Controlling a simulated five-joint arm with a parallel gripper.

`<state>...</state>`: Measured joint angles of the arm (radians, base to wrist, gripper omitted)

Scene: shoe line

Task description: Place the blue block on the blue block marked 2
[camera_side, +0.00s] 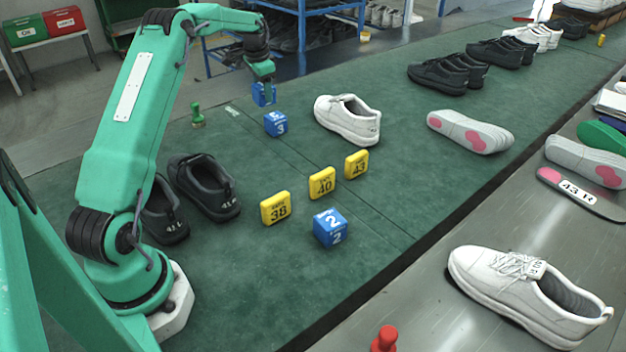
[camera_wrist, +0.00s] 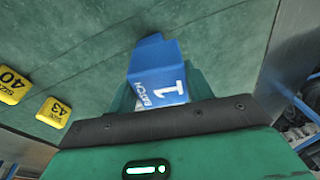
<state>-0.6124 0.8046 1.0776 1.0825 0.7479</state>
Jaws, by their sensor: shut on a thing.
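My gripper (camera_side: 263,84) is at the far part of the green work surface, shut on a blue block (camera_side: 264,97). In the wrist view this blue block (camera_wrist: 158,85) shows a white 1 and small lettering, with green fingers on both sides of it. The side view shows the held block above and slightly left of another blue block marked 3 (camera_side: 276,125), apart from it. The blue block marked 2 (camera_side: 330,228) sits nearer the camera, with nothing on top. I cannot make it out in the wrist view.
Yellow size blocks 38 (camera_side: 275,208), 40 (camera_side: 322,185) and 43 (camera_side: 357,165) stand between the held block and the block marked 2. A green stamp (camera_side: 198,117) stands behind.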

